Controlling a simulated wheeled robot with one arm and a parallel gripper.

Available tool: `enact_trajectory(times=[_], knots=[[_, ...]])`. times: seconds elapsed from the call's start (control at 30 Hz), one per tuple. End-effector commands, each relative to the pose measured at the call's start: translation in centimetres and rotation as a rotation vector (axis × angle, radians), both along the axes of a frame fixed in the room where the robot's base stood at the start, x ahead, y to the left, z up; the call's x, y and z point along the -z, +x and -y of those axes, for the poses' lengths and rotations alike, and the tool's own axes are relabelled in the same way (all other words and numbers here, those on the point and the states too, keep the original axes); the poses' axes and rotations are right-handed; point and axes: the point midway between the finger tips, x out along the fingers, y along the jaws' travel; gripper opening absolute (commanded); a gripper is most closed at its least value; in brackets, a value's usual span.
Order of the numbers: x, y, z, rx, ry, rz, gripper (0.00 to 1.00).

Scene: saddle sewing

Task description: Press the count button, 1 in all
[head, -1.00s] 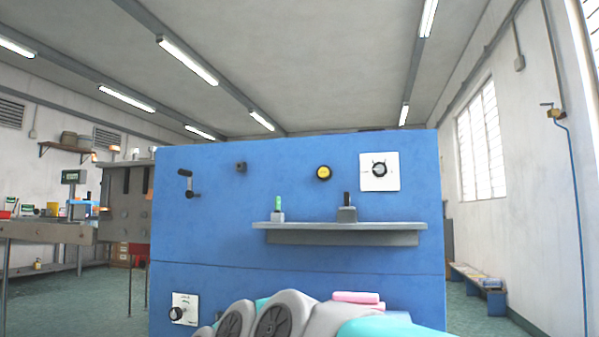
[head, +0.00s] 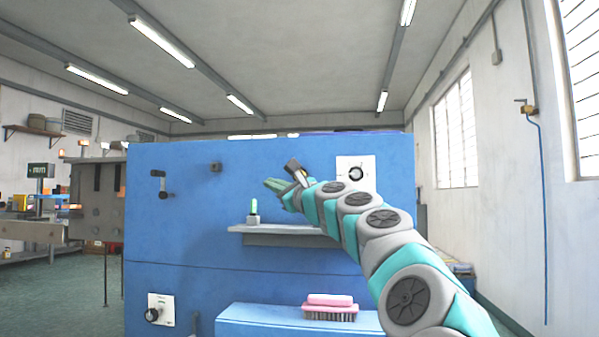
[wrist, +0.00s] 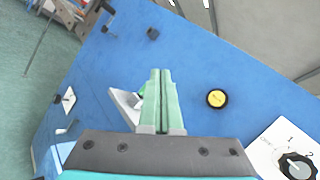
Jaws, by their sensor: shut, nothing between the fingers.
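A round yellow button (wrist: 217,98) with a dark rim sits on the blue panel (wrist: 190,60). In the wrist view it lies to the right of my gripper (wrist: 161,73), a little lower than the fingertips. The green fingers are shut together with nothing between them and appear apart from the button. In the head view my gripper (head: 272,184) is raised in front of the panel above the shelf, and my gripper and arm hide the button there.
A white plate with a black dial (head: 356,173) is on the panel's right. A crank handle (head: 161,184) and a small dark knob (head: 215,167) are on the left. A pink brush (head: 330,308) lies on a blue ledge below.

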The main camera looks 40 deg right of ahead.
Motion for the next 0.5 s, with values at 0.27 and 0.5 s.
enact_trajectory(times=[0.27,0.5], knots=[[-2.4,-1.6,4.8,0.059,0.118,0.074,0.0],[-2.4,-1.6,4.9,0.061,0.121,0.076,0.0]])
